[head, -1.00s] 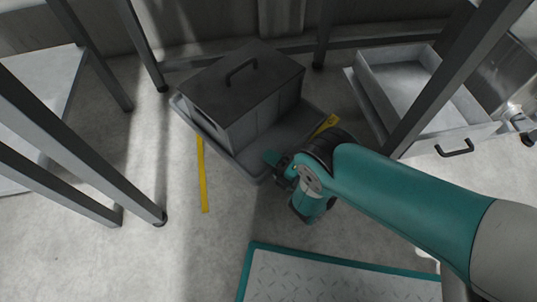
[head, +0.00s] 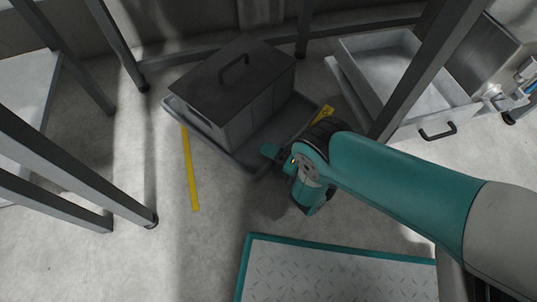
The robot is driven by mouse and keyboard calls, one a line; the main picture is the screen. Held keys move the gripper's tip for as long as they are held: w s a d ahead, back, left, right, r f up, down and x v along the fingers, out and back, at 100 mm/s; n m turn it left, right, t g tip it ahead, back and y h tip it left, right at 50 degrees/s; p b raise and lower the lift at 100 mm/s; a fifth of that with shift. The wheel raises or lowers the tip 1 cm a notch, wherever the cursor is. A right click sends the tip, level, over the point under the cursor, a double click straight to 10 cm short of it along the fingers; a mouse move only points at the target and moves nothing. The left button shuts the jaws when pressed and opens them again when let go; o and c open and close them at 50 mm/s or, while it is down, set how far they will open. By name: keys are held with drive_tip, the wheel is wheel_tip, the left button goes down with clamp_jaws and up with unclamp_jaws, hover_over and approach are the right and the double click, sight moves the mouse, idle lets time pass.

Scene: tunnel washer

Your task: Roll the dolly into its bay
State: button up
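The dolly (head: 229,156) is a low grey tray-like platform on the floor, under a steel frame. A grey box (head: 240,92) with a dark lid and a black handle stands on it, towards the far left. My gripper (head: 268,152) is at the dolly's near right edge, with its teal fingers over or against the rim. I cannot tell whether they grip it. Yellow floor strips show left of the dolly (head: 190,170) and at its right corner (head: 322,115). The dolly's wheels are hidden.
Steel legs stand behind the dolly, at left (head: 130,60) and at right (head: 410,85). An open grey drawer (head: 408,85) with a black handle is at the right. A teal-edged tread plate (head: 335,272) lies in front. Bare floor shows at lower left.

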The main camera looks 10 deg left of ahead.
drive_tip(key=p+v, duration=0.7)
drive_tip(key=p, duration=0.1)
drive_tip(key=shift+d, duration=0.25)
drive_tip(key=shift+s, duration=0.1)
idle(0.4)
